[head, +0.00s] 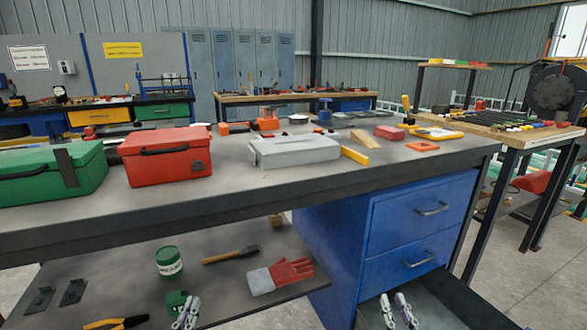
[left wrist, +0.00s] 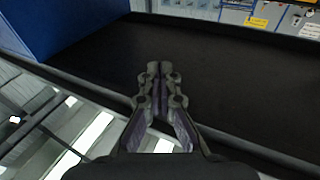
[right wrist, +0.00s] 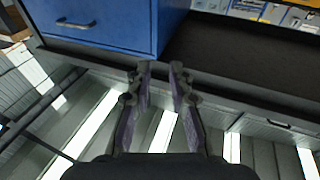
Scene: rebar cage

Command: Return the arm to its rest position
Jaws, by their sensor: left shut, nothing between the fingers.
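My left gripper (head: 187,312) shows at the bottom of the head view, in front of the lower shelf. Its fingers are together and empty in the left wrist view (left wrist: 160,75). My right gripper (head: 396,308) shows at the bottom right of the head view, below the blue drawers. In the right wrist view (right wrist: 159,75) its fingers stand apart with nothing between them. Neither gripper touches anything that I can see. Most of both arms is out of the head view.
The workbench (head: 330,188) carries a green toolbox (head: 45,180), a red toolbox (head: 165,157) and a grey box (head: 293,150). The blue drawer unit (head: 413,225) is under its right end. A green can (head: 169,262), a brush (head: 231,255) and a glove (head: 280,275) lie on the lower shelf (head: 215,285).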

